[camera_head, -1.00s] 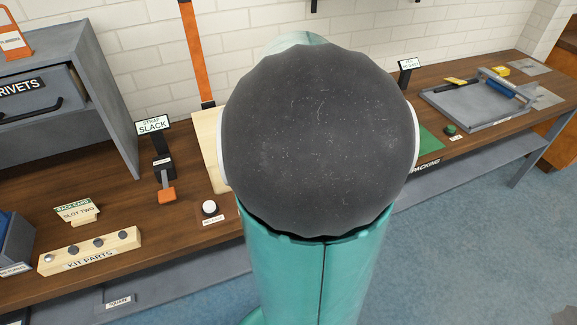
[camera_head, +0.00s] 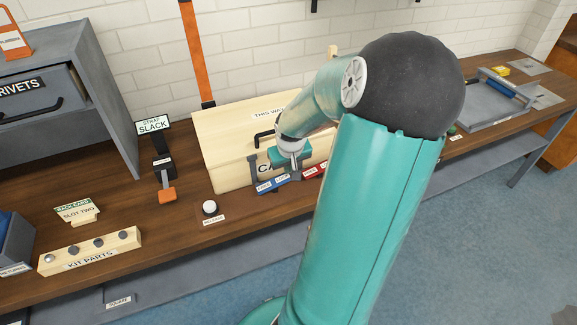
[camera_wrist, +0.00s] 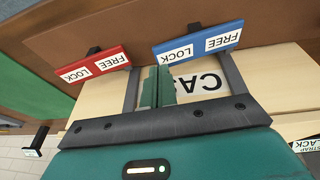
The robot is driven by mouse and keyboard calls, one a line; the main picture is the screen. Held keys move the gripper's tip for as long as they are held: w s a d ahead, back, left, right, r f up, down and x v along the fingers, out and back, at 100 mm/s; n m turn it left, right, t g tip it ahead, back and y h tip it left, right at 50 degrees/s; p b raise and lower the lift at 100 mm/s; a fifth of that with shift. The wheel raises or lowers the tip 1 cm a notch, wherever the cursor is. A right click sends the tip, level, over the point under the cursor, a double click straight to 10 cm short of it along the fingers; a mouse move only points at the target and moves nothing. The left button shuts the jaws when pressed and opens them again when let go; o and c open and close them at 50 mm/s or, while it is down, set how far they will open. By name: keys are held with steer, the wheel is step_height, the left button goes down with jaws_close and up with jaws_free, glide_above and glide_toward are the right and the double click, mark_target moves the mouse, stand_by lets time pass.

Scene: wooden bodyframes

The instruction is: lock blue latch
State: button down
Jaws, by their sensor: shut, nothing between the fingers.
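The blue latch plate (camera_head: 272,186) sits low on the front of the pale wooden box (camera_head: 222,165). In the wrist view the blue plate (camera_wrist: 198,40) shows upside down, with LOCK and FREE labels. A dark tab (camera_wrist: 194,27) shows at its edge near the middle. I cannot tell which label the latch stands at. My gripper (camera_head: 291,168) is in front of the box, close to the blue plate. In the wrist view my gripper's teal fingers (camera_wrist: 158,72) are together and empty, beside the lower left of the blue plate. I cannot tell if they touch anything.
A similar red plate (camera_wrist: 95,65) lies left of the blue one in the wrist view. The box has a black handle (camera_head: 265,137). A white button (camera_head: 209,207), a strap stand (camera_head: 164,165) and a kit-parts block (camera_head: 90,250) stand left on the bench.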

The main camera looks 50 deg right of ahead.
steer(key=shift+d, duration=0.1)
stand_by(0.3)
steer(key=shift+s+d+f+t+y, duration=0.3)
steer(key=shift+f+t+y, duration=0.15)
steer(key=shift+y, duration=0.35)
steer(key=shift+d+f+m+t+y, duration=0.35)
steer(key=shift+f+t+y, duration=0.3)
steer(key=shift+y, duration=0.35)
steer(key=shift+a, duration=0.1)
steer(key=shift+s, duration=0.1)
steer(key=shift+r, duration=0.8)
steer(key=shift+r, duration=0.1)
